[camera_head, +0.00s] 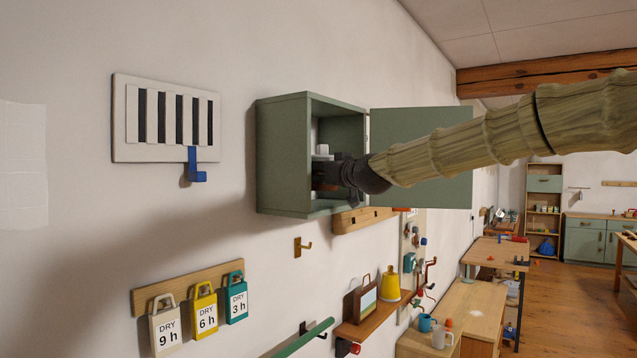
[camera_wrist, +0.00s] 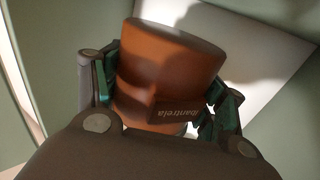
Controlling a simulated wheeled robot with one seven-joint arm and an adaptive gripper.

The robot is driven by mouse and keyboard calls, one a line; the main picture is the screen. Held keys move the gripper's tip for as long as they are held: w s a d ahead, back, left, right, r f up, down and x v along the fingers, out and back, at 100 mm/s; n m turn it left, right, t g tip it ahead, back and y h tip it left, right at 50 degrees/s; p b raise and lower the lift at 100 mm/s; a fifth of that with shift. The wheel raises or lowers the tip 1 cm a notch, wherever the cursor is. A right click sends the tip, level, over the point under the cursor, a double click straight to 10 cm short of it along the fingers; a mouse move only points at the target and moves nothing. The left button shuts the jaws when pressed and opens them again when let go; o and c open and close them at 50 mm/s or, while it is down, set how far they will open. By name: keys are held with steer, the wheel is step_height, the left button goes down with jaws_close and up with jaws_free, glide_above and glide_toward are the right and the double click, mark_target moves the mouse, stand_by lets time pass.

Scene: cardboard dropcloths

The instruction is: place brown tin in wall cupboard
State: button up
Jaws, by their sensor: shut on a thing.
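The wall cupboard (camera_head: 283,160) is a green box on the white wall, with its door (camera_head: 420,150) swung open to the right. My gripper (camera_head: 325,180) reaches into the cupboard's opening from the right. In the wrist view my gripper (camera_wrist: 165,100) is shut on the brown tin (camera_wrist: 165,65), with a finger on each side of it. The tin carries a dark label with lettering. In the head view the tin is mostly hidden by the gripper. I cannot tell whether the tin touches the cupboard floor.
A vent with a blue lever (camera_head: 195,165) is on the wall to the left. Below are a peg board with tags (camera_head: 203,310) and a shelf with a yellow jug (camera_head: 390,287).

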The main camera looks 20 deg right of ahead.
mark_target(319, 186)
steer(key=shift+w+a+r+p, duration=0.15)
steer(key=shift+a+p, duration=0.15)
steer(key=shift+a, duration=0.2)
step_height(319, 186, down, 3)
steer(key=shift+a+r+p, duration=0.1)
steer(key=shift+r+p, duration=0.05)
steer(key=shift+p, duration=0.8)
steer(key=shift+w+d+f, duration=0.1)
steer(key=shift+d+f, duration=0.1)
steer(key=shift+f, duration=0.3)
steer(key=shift+a, duration=0.1)
steer(key=shift+a+f, duration=0.1)
steer(key=shift+f, duration=0.1)
steer(key=o, duration=1.4)
